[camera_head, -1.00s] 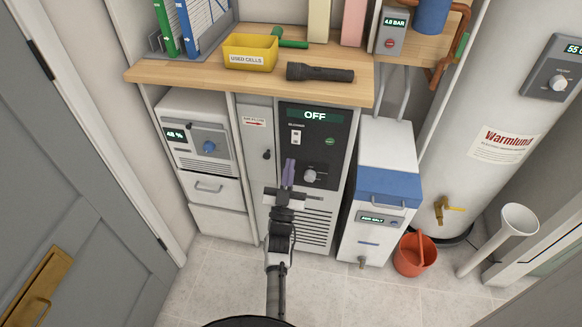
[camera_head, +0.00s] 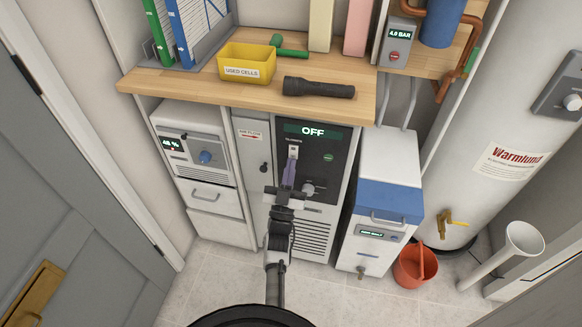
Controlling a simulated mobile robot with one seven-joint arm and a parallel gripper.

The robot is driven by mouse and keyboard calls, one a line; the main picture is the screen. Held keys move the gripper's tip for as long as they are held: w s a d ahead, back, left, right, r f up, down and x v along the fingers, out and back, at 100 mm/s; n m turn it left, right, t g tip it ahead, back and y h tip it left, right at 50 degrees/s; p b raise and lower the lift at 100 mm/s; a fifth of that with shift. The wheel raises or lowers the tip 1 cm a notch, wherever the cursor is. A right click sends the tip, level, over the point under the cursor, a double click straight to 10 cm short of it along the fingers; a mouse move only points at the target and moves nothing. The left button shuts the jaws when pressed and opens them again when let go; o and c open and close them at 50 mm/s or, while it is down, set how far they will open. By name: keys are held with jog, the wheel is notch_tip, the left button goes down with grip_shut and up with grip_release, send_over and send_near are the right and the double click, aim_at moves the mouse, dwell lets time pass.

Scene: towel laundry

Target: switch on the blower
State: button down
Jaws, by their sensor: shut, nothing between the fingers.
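The blower unit (camera_head: 318,213) is the grey cabinet with a dark panel under the wooden worktop. Its display (camera_head: 313,131) reads OFF in green. A small white rocker switch (camera_head: 293,149) sits at the panel's upper left, under a label too small to read surely. My gripper (camera_head: 290,163) is shut and empty, its purple fingers pointing up the panel. Its tips are at or just below the switch in the picture and cover its lower part; I cannot tell if they touch. A round knob (camera_head: 308,190) and a green button (camera_head: 328,157) are right of the fingers.
A white unit with a 48 % display (camera_head: 172,144) is left. A white-and-blue unit (camera_head: 389,193) and an orange bucket (camera_head: 414,266) are right.

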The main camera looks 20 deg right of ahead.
jog(key=shift+f+b, duration=0.1)
jog(key=shift+b, duration=0.2)
jog(key=shift+w+d+t+b, duration=0.15)
jog(key=shift+w+t+b, duration=0.15)
jog(key=shift+b, duration=0.6)
jog(key=b+v, duration=0.3)
jog(key=v, duration=0.9)
